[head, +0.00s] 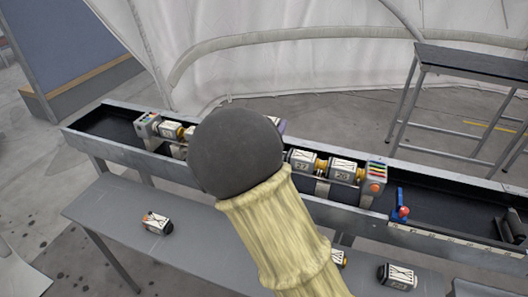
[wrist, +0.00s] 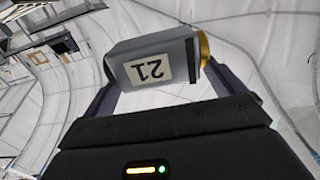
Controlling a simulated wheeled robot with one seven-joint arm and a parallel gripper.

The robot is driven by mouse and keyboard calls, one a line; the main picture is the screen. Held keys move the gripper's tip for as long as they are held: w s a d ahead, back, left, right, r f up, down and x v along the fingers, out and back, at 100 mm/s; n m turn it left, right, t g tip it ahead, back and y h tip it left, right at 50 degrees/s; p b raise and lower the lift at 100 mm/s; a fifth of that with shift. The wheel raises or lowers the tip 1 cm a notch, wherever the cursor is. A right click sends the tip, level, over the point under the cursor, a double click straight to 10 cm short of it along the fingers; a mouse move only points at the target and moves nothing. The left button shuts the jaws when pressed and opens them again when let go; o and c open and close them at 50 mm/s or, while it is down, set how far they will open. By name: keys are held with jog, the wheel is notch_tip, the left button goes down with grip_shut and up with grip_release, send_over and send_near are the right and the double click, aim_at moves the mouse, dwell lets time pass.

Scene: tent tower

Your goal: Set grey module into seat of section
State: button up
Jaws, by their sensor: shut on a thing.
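The grey module (wrist: 128,62) has a white label with digits and a gold end, and shows close up in the wrist view. My gripper (wrist: 160,92) is shut on it, with a dark finger at each side. In the head view my arm hides the module and most of the gripper. The section (head: 374,177) lies in the long trough, with white-labelled modules in a row between two end blocks with coloured marks. Its middle is hidden behind my arm, so I cannot see an empty seat there.
The long grey trough (head: 452,238) crosses the head view. A grey bench (head: 108,206) in front bears a loose module (head: 157,222) at left and another (head: 397,277) at right. A blue clamp with a red knob (head: 402,212) is right of the section. A metal table (head: 472,62) stands behind.

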jog(key=shift+w+r, duration=0.1)
jog(key=shift+w, duration=0.15)
jog(key=shift+f, duration=3.1)
jog(key=shift+f+b, duration=0.35)
jog(key=shift+f, duration=1.55)
jog(key=shift+f, duration=0.1)
jog(key=o, duration=0.9)
jog(key=shift+f, duration=0.1)
